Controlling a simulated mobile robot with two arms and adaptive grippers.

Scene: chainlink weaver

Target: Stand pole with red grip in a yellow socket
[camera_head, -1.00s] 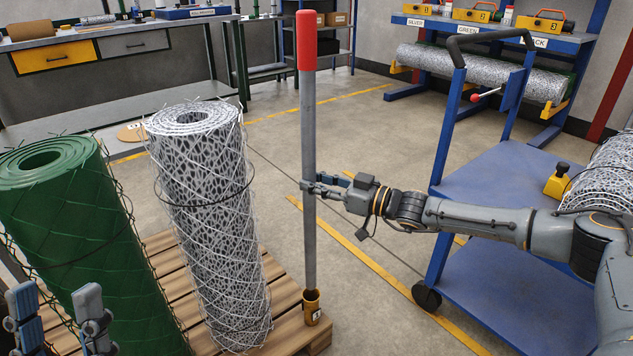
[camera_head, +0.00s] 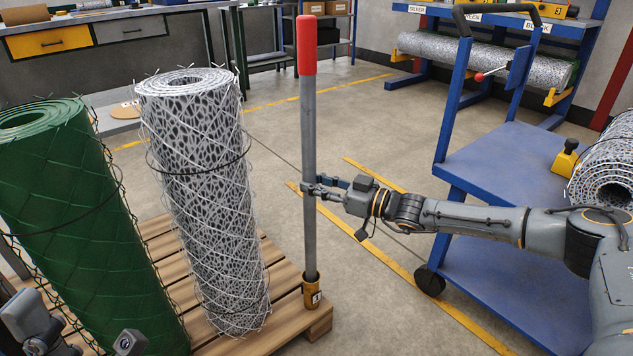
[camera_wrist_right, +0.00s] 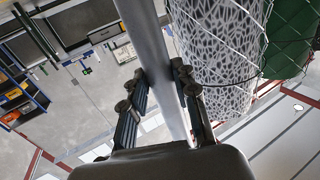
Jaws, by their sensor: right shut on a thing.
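The grey pole with a red grip (camera_head: 307,46) stands upright in the head view, red end up. Its lower end is at the yellow socket (camera_head: 311,291) on the pallet corner and appears to be inside its mouth. My right gripper (camera_head: 311,190) is shut around the pole's middle. The right wrist view shows the grey pole (camera_wrist_right: 150,45) passing between both fingers of my right gripper (camera_wrist_right: 158,88). My left gripper (camera_head: 80,340) shows only in part at the bottom left edge, cut off by the frame, so its opening is unclear.
A silver mesh roll (camera_head: 205,200) and a green mesh roll (camera_head: 75,210) stand on the wooden pallet (camera_head: 285,285) left of the pole. A blue cart (camera_head: 500,175) stands to the right, under my right arm. Floor behind the pole is clear.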

